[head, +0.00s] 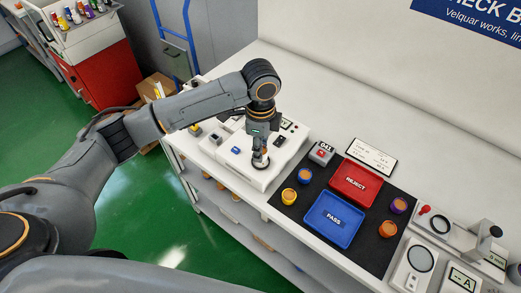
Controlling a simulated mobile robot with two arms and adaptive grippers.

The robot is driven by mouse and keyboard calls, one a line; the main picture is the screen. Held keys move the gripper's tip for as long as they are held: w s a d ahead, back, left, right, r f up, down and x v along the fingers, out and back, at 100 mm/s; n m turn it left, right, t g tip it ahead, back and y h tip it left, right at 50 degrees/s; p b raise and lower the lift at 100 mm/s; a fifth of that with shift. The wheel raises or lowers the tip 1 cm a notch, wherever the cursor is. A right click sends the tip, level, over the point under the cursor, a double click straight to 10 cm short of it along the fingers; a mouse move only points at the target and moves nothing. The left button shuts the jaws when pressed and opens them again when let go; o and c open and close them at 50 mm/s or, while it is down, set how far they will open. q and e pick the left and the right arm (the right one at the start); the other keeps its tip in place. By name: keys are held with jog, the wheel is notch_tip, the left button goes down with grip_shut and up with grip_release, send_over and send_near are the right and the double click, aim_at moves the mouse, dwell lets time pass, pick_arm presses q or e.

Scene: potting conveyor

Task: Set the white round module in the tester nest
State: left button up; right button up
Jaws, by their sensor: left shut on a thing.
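My left gripper (261,158) points down over the white tester (240,172) at the left end of the bench. It is shut on a small pale thing at its fingertips, which looks like the white round module (260,163). The fingers cover most of it. The tester nest is not clearly visible; the gripper and wrist hide part of the tester's top. I cannot tell whether the module touches the tester. My right gripper is not in view.
Right of the tester, a black mat (376,250) holds a red REJECT tray (378,190), a blue PASS tray (320,236) and several yellow, blue, orange and purple round parts. Instruments, including a round-dial device (413,265), stand at far right. The bench behind is clear.

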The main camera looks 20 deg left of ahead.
pick_arm(q)
jog(key=shift+w+a+f, duration=0.1)
jog(key=shift+w+f, duration=0.4)
jog(key=shift+f, duration=0.05)
notch_tip(320, 180, down, 3)
jog(key=shift+w+a+r+p, duration=0.1)
jog(key=shift+w+p, duration=0.05)
jog(key=shift+p, duration=0.65)
jog(key=shift+f, duration=0.35)
jog(key=shift+f, duration=0.15)
jog(key=o, duration=1.1)
jog(key=shift+r, duration=0.6)
notch_tip(320, 180, up, 11)
jog(key=b, duration=0.3)
jog(key=shift+r, duration=0.1)
